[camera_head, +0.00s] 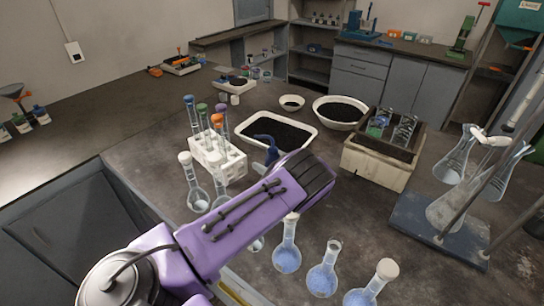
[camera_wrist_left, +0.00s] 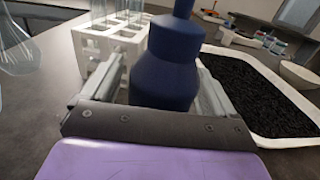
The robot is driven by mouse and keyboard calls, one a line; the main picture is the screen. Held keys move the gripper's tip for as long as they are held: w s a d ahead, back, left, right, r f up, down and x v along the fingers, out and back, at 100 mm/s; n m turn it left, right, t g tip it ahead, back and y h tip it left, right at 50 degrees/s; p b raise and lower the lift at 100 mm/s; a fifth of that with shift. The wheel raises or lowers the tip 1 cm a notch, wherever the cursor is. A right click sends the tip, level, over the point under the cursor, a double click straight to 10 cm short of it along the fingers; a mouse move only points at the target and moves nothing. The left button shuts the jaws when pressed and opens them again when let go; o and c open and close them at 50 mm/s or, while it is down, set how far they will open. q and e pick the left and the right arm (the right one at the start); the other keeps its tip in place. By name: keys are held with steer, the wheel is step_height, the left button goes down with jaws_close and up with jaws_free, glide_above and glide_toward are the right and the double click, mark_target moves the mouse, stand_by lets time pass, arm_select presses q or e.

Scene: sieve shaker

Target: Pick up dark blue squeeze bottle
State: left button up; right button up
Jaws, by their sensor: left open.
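The dark blue squeeze bottle (camera_wrist_left: 168,66) stands upright in the left wrist view, between the two open fingers of my left gripper (camera_wrist_left: 163,90). I cannot tell whether either finger touches it. In the head view only the upper part of the bottle (camera_head: 266,148) shows, just past my left gripper (camera_head: 290,163); the gripper and the purple arm hide the rest. My right gripper is not in view.
A white test-tube rack (camera_head: 218,160) stands left of the bottle. A white tray of dark grains (camera_head: 313,134) lies behind it. Flasks with blue liquid (camera_head: 287,258) stand in front of my arm. A box (camera_head: 376,170) is at right.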

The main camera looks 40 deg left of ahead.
arm_select(q)
steer(key=shift+a+f, duration=0.15)
steer(key=shift+a, duration=0.05)
steer(key=c, duration=0.6)
